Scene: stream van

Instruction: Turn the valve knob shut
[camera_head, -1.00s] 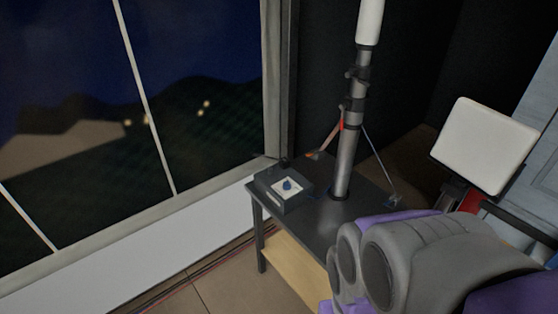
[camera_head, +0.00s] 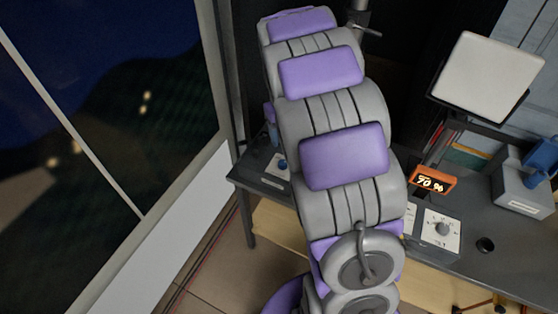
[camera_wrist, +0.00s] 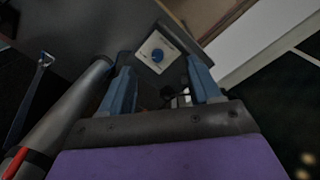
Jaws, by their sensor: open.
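The valve knob (camera_wrist: 157,55) is small, round and blue, on a white square plate on a dark box. In the head view a bit of the blue knob (camera_head: 282,164) shows just left of my arm, near the table's far left corner. My gripper (camera_wrist: 161,66) is open, with its two blue fingers apart. In the wrist view the knob appears between the fingertips, and I see no contact. The distance left to it is hard to judge.
A mast (camera_wrist: 60,110) stands close beside my gripper. On the table's right part are a dial box (camera_head: 442,229), an orange 90 % display (camera_head: 432,180) and a grey box with a blue handle (camera_head: 522,183). A white panel (camera_head: 486,77) stands behind. A window wall is left.

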